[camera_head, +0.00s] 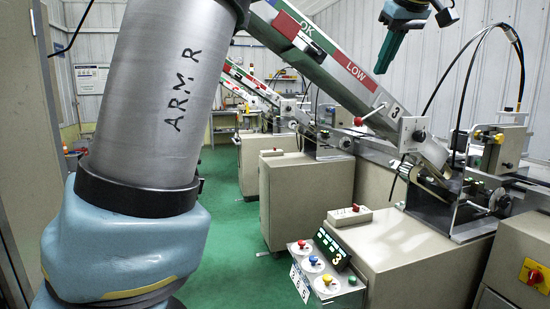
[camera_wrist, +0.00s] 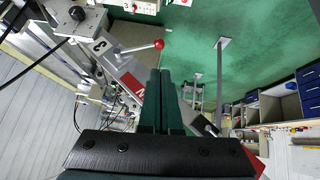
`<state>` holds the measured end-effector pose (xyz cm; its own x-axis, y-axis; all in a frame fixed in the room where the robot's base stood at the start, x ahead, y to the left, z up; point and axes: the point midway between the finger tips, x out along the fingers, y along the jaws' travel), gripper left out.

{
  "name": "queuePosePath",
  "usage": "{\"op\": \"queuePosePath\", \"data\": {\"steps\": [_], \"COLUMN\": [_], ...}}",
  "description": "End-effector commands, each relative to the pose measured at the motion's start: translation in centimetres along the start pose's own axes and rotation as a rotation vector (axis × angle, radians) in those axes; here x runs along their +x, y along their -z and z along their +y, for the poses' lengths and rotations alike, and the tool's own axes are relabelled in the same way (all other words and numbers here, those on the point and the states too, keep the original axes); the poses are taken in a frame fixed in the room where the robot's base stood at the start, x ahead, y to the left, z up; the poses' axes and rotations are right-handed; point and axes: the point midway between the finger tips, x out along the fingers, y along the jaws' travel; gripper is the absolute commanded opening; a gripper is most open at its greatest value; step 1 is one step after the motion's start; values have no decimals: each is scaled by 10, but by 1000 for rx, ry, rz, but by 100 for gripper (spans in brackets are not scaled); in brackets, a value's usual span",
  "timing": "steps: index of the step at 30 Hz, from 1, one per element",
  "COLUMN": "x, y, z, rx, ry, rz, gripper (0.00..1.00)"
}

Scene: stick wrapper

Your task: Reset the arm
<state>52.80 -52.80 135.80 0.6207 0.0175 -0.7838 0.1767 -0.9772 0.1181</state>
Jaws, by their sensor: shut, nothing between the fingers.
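My gripper (camera_head: 390,50) shows at the top of the head view, with dark green fingers pointing down and pressed together. It is raised above the slanted chute of machine 3 and is apart from it. In the wrist view my gripper (camera_wrist: 160,75) points away from the camera, its two green fingers side by side with nothing between them. My grey arm link marked "ARM R" (camera_head: 170,90) fills the left of the head view and hides part of the room.
The slanted chute (camera_head: 335,70) with "OK" and "LOW" labels runs down to machine 3 (camera_head: 450,190). A button box (camera_head: 325,270) stands at the front of its cabinet. A red-knobbed lever (camera_wrist: 158,44) is near my fingers in the wrist view. Green floor (camera_head: 230,200) is clear between the cabinets and my arm.

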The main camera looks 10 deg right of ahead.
Motion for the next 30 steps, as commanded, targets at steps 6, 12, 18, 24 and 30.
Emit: {"op": "queuePosePath", "data": {"steps": [6, 12, 18, 24, 30], "x": [108, 198, 254, 274, 274], "y": [-4, -38, -94, -163, -208], "z": [-72, -170, -275, -364, -408], "rx": [141, 254, 300, 305, 302], "ry": [69, 75, 46, 13, 0], "rz": [-136, -296, -425, -502, -531], "gripper": [0, 0, 0, 0, 0]}}
